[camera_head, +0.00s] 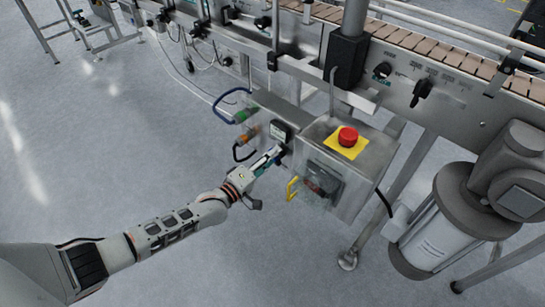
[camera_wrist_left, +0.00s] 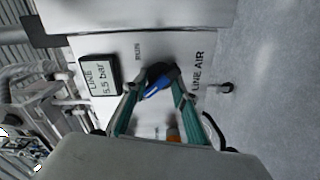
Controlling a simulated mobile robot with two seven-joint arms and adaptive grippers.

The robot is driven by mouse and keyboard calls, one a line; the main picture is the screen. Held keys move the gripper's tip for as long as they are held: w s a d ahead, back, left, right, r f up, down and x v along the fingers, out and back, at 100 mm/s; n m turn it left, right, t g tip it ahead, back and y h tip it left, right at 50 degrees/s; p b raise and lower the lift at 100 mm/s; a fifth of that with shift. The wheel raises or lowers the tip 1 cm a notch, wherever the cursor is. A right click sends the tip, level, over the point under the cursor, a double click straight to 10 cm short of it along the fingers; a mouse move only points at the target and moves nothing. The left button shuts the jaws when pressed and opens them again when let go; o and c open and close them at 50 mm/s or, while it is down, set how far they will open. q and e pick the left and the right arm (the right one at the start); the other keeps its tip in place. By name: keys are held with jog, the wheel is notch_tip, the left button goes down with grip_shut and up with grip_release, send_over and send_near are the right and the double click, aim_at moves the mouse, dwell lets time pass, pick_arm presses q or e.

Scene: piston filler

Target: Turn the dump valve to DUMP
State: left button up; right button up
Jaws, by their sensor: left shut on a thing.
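The dump valve (camera_wrist_left: 162,78) is a dark round knob with a blue handle carrying a white line, on a light panel below the display. In the left wrist view the handle lies slanted between my fingers. My left gripper (camera_wrist_left: 157,90) has one teal finger on each side of the knob and is shut on it. In the head view my left gripper (camera_head: 273,157) reaches the panel beside the grey box, and the valve is largely hidden there. The labels RUN and LINE AIR are readable in the wrist view; I see no DUMP label. My right gripper is not in view.
A display (camera_wrist_left: 101,77) reads LINE 5.5 bar. A red emergency button (camera_head: 348,137) on a yellow plate sits on the grey box, with a yellow handle (camera_head: 292,188) at its side. Green (camera_head: 245,114) and orange hose fittings are left of the panel. The floor in front is clear.

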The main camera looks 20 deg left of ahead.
pick_arm(q)
jog(key=shift+n, duration=0.6)
jog(key=o, duration=1.1)
jog(key=v, duration=1.2)
